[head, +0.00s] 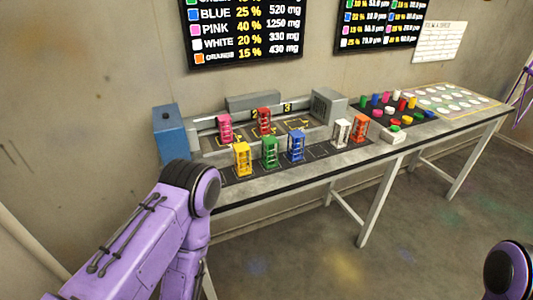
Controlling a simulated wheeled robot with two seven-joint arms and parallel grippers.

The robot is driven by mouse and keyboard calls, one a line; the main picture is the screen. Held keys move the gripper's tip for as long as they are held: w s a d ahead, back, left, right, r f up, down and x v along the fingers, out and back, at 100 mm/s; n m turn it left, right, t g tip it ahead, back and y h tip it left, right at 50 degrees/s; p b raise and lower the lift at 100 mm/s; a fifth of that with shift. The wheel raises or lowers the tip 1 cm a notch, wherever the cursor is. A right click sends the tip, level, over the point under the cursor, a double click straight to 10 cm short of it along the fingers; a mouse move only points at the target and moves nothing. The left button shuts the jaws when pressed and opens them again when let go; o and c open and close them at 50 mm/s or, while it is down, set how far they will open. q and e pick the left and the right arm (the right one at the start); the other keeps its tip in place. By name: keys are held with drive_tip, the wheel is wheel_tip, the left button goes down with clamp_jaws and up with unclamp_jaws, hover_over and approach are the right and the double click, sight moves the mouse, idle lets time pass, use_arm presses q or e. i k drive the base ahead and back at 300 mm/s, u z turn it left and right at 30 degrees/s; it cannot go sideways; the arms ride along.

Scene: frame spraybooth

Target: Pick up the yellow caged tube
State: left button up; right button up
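The yellow caged tube (242,159) stands upright near the front left of the table, on a dark strip. A green caged tube (270,152) stands close to its right. My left arm comes in from the lower left, and its purple links end in a dark joint near the table's left end, below and left of the yellow tube. My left gripper is not visible. Only a dark rounded part of my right arm shows at the lower right edge, and my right gripper is out of view.
Blue (296,146), white (341,132) and orange-red (360,128) caged tubes stand further right. Pink (225,128) and red (264,121) ones stand behind, in a grey fixture. A blue box (169,133) is at the left end. Small coloured pieces lie on a black mat at right.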

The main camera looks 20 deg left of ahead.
sight(242, 169)
drive_tip(key=z, duration=0.15)
drive_tip(key=i, duration=0.85)
drive_tip(key=u, duration=0.95)
drive_tip(key=i, duration=0.6)
drive_tip(key=u, duration=0.65)
